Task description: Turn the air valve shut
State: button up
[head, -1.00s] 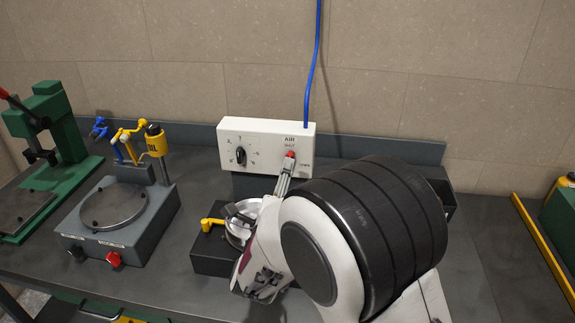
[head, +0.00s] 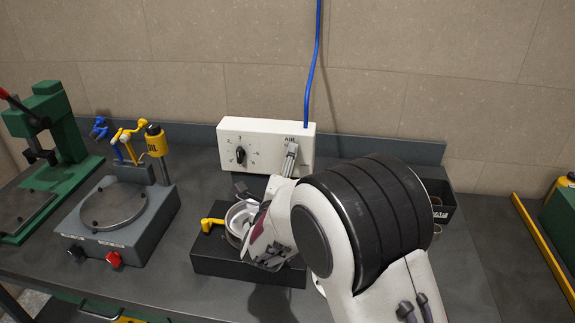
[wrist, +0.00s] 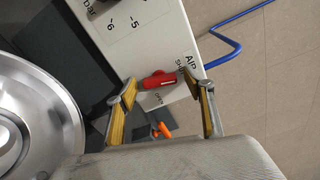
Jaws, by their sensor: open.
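The air valve is a small red lever (wrist: 160,80) on the white control panel (head: 228,131), beside the word AIR, with SHUT and OPEN marks near it. In the head view my gripper's finger hides the lever. My gripper (wrist: 160,84) is open, with one finger on each side of the lever in the wrist view. I cannot tell whether either finger touches it. In the head view one finger (head: 290,160) stands in front of the panel's right end.
A black dial (head: 240,155) sits on the same panel. A blue hose (head: 311,70) runs up behind it. Below is a black base with a metal dish (wrist: 30,115) and a yellow handle (head: 212,224).

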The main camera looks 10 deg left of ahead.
jog(key=c, duration=1.1)
jog(key=shift+n, duration=1.5)
jog(key=o, duration=1.1)
jog(key=shift+s, duration=0.15)
